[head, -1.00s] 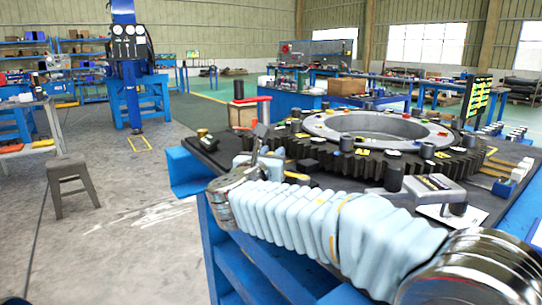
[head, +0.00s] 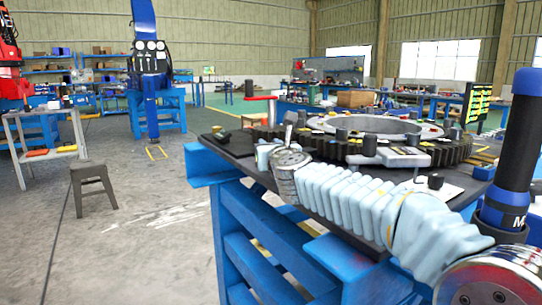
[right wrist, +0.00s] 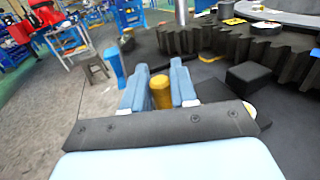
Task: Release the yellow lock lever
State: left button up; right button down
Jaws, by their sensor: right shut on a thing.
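In the right wrist view, my right gripper (right wrist: 159,88) has its pale blue fingers around a yellow cylindrical piece (right wrist: 161,92), which appears to be the yellow lock lever. The piece stands between the fingers and its lower part is hidden by the gripper body. In the head view, my right arm comes in from the right, and the right gripper (head: 266,152) is at the near left corner of the bench. The yellow lever cannot be made out there, as the wrist hides that spot. My left gripper is not in view.
A large dark gear ring (head: 440,152) lies on the bench, with small blocks around it. A grey stool (head: 92,180) stands on open floor at left.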

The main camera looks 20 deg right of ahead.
jog(key=shift+s+a+f+n+y+b, duration=0.1)
jog(key=shift+s+n+y+b, duration=0.3)
jog(key=shift+y, duration=0.3)
jog(key=c, duration=1)
grip_release()
jog(key=s, duration=1.3)
jog(key=shift+s+d, duration=0.2)
jog(key=shift+d, duration=0.05)
jog(key=shift+s, duration=0.2)
jog(key=shift+c, duration=0.5)
